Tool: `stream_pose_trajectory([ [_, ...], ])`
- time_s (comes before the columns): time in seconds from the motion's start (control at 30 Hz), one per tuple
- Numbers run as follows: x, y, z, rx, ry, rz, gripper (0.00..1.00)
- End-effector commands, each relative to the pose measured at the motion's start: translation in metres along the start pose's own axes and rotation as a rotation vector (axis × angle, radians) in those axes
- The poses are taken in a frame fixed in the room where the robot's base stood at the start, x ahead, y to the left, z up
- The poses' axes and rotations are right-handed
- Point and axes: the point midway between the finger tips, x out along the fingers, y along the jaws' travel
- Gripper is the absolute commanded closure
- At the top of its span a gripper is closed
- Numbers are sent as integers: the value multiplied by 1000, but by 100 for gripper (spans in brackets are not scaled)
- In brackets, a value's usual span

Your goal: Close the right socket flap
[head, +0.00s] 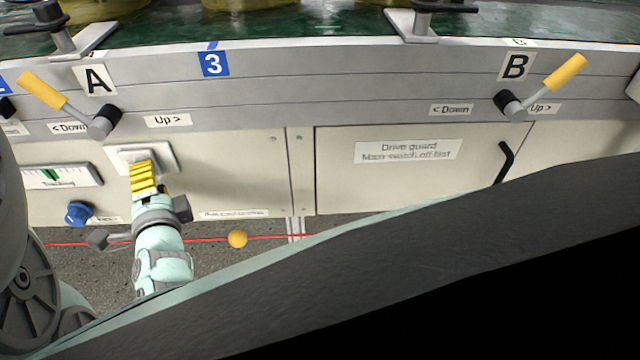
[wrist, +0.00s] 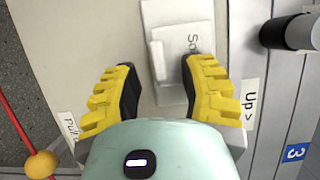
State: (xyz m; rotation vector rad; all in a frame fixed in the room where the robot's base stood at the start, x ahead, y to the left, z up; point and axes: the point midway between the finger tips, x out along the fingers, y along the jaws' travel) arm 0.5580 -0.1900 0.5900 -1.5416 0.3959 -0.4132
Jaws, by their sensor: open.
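A white socket (head: 163,156) with a square plate is on the cream panel below label A in the head view. In the wrist view its plate (wrist: 175,12) is at the top middle. A pale flap (wrist: 173,85) with a raised edge sits beside printed letters that are partly cut off. I cannot tell how far the flap stands out. My gripper (head: 143,168), with yellow fingers, is in front of the socket and covers its lower part. In the wrist view my open gripper (wrist: 158,72) has one finger on each side of the flap, with nothing visibly held.
Lever A (head: 68,106) with a yellow handle is above the socket, and lever B (head: 540,88) is far right. A blue knob (head: 79,213) and gauge (head: 62,176) are left. A red line with a yellow ball (head: 237,239) runs below. The drive guard door (head: 400,185) is right.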

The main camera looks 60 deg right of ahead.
Motion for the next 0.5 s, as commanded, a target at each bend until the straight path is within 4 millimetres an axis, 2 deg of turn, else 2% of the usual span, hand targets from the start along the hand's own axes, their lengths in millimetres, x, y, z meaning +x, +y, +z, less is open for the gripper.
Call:
stream_pose_trajectory([
  [0.5,-2,-8,0,16,1,39,59],
])
